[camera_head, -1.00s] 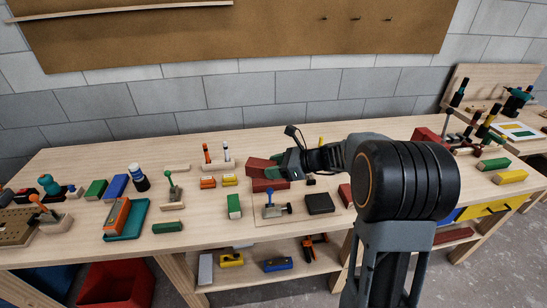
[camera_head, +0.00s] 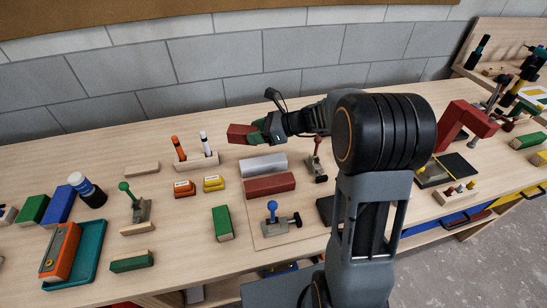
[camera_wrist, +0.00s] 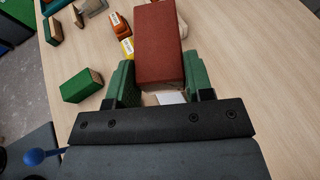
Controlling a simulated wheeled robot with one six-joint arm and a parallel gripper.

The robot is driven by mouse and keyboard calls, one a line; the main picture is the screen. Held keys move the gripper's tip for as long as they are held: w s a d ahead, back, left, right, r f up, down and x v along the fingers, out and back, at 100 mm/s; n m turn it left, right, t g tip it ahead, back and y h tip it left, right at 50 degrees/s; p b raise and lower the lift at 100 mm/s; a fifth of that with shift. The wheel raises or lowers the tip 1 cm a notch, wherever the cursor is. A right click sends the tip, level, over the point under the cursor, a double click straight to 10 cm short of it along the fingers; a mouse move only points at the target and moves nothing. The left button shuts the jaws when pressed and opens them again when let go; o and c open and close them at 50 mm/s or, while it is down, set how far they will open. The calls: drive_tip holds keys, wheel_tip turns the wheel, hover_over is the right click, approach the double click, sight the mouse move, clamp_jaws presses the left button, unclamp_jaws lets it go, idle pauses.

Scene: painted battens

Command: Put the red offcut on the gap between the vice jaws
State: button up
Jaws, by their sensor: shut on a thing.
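The red offcut (camera_head: 240,133) is a plain red block, held in the air above the back of the bench. My gripper (camera_head: 258,134) is shut on it, with green fingers on its two sides. In the wrist view the offcut (camera_wrist: 160,42) sticks out forward between the fingers of my gripper (camera_wrist: 160,80). A long red block (camera_head: 269,186) and a pale grey block (camera_head: 264,165) lie side by side in front of and below the gripper. I cannot tell whether these are the vice jaws, and no gap shows clearly.
A red-knobbed clamp (camera_head: 317,162) stands right of the two blocks, and a blue-knobbed clamp (camera_head: 279,222) in front. A green block (camera_head: 222,223), a yellow block (camera_head: 214,184) and a marker holder (camera_head: 196,161) are to the left. The bench's back left is clear.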

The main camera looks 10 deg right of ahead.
drive_tip(key=shift+w+d+f, duration=0.15)
drive_tip(key=shift+w+f, duration=0.15)
drive_tip(key=shift+f, duration=0.2)
drive_tip(key=w+d+f+p, duration=0.1)
drive_tip(key=w+d+f, duration=0.3)
drive_tip(key=w+d, duration=0.25)
hover_over(281, 147)
drive_tip(key=f, duration=0.4)
drive_tip(key=shift+s+a+f+p, duration=0.25)
drive_tip(key=shift+s+p, duration=0.05)
drive_tip(key=shift+p, duration=0.1)
drive_tip(key=shift+w+d+f, duration=0.3)
drive_tip(key=shift+f, duration=0.35)
drive_tip(key=shift+f+p, duration=0.45)
drive_tip(key=shift+f, duration=1)
drive_tip(key=shift+f, duration=0.2)
drive_tip(key=o, duration=0.9)
drive_tip(key=shift+o, duration=0.2)
drive_tip(key=shift+r, duration=0.1)
